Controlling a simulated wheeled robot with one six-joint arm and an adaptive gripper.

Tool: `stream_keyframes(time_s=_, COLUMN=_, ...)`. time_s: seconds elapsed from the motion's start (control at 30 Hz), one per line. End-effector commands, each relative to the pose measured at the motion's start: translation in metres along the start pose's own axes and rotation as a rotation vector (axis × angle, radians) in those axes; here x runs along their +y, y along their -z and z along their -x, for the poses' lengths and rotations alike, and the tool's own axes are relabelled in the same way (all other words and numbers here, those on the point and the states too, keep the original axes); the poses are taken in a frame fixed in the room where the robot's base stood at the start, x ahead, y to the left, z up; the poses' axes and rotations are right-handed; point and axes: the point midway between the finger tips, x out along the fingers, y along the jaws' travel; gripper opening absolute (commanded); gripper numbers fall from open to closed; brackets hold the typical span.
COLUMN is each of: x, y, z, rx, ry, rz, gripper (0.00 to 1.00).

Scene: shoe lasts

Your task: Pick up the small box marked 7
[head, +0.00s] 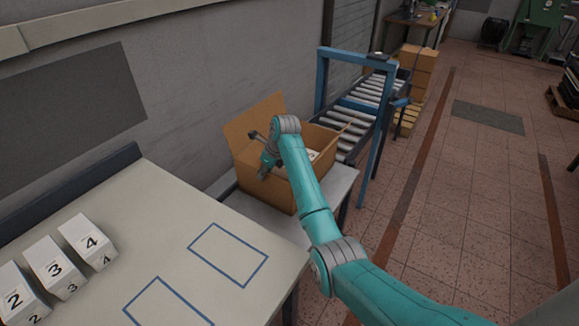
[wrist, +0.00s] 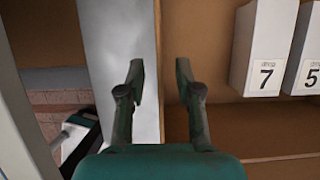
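The small white box marked 7 (wrist: 262,50) stands inside the open cardboard box at the upper right of the wrist view, its number label facing the camera. My gripper (wrist: 159,80) is open and empty, left of the box marked 7 and apart from it. In the head view my arm reaches over the cardboard box (head: 270,189), and my gripper (head: 262,150) is at its left side. The arm hides part of the carton's inside, and I cannot make out the box marked 7 there.
A white box marked 5 (wrist: 309,60) stands right beside the 7. White boxes marked 2 (head: 18,293), 3 (head: 54,267) and 4 (head: 86,240) stand on the table (head: 150,215), which has blue outlined rectangles. A roller conveyor (head: 370,97) stands behind the carton.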

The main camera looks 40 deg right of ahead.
Motion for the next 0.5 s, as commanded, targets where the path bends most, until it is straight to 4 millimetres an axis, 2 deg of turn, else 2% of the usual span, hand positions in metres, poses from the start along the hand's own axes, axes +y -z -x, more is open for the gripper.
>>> stream_keyframes(time_s=0.27, x=0.0, y=0.0, z=-0.038, rx=0.003, ry=-0.002, rz=0.0, gripper=0.34)
stream_keyframes(time_s=0.5, x=0.0, y=0.0, z=-0.046, rx=0.001, ry=-0.001, rz=0.0, gripper=0.34)
